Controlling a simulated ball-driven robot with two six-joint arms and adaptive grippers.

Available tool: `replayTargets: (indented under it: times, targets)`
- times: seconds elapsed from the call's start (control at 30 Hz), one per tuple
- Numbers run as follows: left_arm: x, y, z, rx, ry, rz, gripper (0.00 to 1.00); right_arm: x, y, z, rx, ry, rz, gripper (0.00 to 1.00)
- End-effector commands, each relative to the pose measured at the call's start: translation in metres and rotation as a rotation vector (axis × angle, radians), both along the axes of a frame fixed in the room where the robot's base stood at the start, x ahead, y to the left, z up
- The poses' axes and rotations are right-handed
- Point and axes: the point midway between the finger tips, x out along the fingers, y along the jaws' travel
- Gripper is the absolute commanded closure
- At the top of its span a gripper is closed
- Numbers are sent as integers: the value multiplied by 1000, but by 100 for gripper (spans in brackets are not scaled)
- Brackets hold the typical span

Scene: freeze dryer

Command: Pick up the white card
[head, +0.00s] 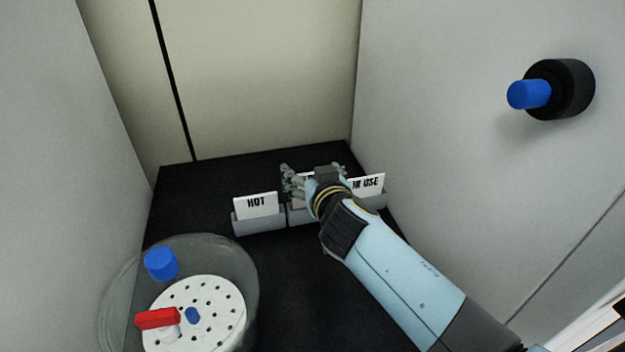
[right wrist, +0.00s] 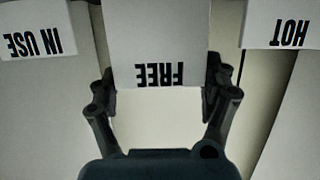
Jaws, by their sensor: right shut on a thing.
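A white card reading FREE (right wrist: 160,40) stands between the two fingers of my right gripper (right wrist: 160,82) in the right wrist view, upside down there. The fingers press on its side edges, so the gripper is shut on it. In the head view my right gripper (head: 313,172) is over the middle of the row of card holders and hides most of this card. Whether the card is clear of its holder cannot be told. Two other white cards flank it: HOT (head: 256,205) on the left and IN USE (head: 367,186) on the right. My left gripper is not in view.
The cards' grey holders (head: 258,224) sit on a black surface (head: 190,205) between pale walls. A clear round chamber (head: 250,285) with a blue cap (head: 161,264), red handle (head: 158,318) and perforated white disc stands front left. A black and blue knob (head: 562,88) juts from the right wall.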

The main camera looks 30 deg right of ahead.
Motion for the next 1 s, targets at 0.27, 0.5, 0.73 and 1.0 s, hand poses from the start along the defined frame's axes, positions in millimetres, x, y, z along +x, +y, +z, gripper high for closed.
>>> replayTargets:
  times: [0.27,0.5,0.73,1.0]
  targets:
    - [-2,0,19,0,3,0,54,-53,-14,39,-2,1,1,46]
    - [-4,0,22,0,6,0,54,-97,-25,65,-2,0,1,46]
    - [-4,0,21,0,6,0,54,-112,-29,75,-2,0,1,46]
    - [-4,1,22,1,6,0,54,-113,-29,76,-1,0,0,20]
